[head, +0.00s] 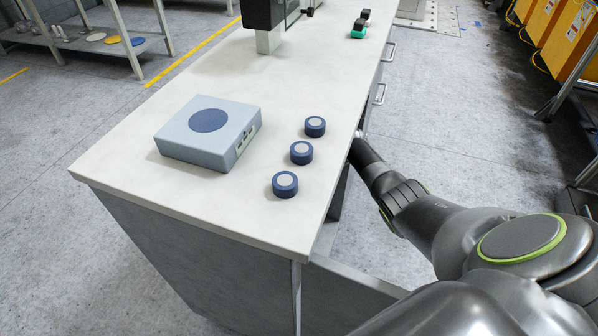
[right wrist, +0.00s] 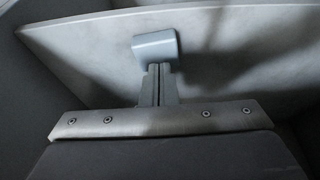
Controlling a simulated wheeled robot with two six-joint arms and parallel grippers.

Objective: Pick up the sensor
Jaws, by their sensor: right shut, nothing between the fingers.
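No object here is plainly marked as the sensor. Three round dark blue pucks with pale tops stand in a row on the table: a near one (head: 285,184), a middle one (head: 301,152) and a far one (head: 315,126). I cannot tell whether the block touches the fingertips. The right gripper is shut and empty. In the head view the table edge hides it; my right arm reaches below the tabletop. My left gripper is not in view.
A pale blue box (head: 190,150) with a dark blue disc on top sits left on the white table (head: 235,212). Green and black parts (head: 359,29) lie at the far end, near a dark machine. Drawer handles (head: 381,94) stick out on the table's right side.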

